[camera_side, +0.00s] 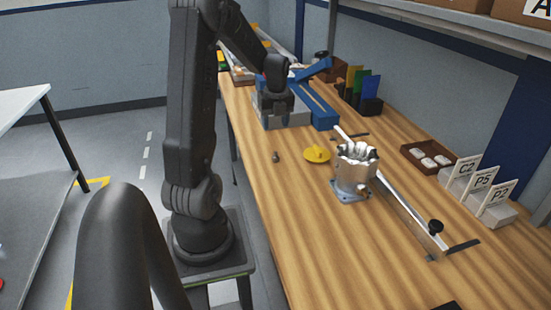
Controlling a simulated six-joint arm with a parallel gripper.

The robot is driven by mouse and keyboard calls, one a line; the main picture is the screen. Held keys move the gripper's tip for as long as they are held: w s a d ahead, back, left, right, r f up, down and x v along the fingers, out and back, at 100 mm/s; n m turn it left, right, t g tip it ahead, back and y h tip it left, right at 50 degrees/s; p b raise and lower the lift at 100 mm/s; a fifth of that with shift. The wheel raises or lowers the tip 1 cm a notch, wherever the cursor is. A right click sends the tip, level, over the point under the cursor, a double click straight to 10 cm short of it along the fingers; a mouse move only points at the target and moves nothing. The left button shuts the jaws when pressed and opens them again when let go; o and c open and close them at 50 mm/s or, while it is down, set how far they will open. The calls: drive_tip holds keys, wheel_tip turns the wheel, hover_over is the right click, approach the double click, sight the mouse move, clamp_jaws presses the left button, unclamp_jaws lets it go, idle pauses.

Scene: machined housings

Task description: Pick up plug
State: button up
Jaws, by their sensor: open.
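A small dark grey piece (276,157) stands on the wooden bench near its left edge; it may be the plug, but it is too small to be sure. A yellow round piece (317,154) with a small raised part lies to its right and could also be a plug or cap. My gripper (276,108) is open and points down, beyond and above the dark piece, in front of a grey and blue fixture. Its fingertips are hard to make out against the fixture. I see nothing held in it.
A silver machined housing (354,172) stands on a blue base beside a long metal rail (405,210). A brown tray (428,157) with pale parts and label cards C2, P5 and P2 (482,180) line the right. The bench's near left part (295,230) is clear.

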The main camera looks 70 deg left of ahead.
sight(276, 152)
drive_tip(key=f, duration=0.7)
drive_tip(key=shift+a+f, duration=0.35)
drive_tip(key=shift+a, duration=0.05)
drive_tip(key=shift+w+a+f, duration=0.1)
drive_tip(key=shift+w+f, duration=0.05)
drive_tip(key=shift+f, duration=1.2)
drive_tip(key=shift+w+a+f, duration=0.1)
drive_tip(key=shift+f, duration=1.2)
drive_tip(key=shift+c, duration=0.3)
clamp_jaws()
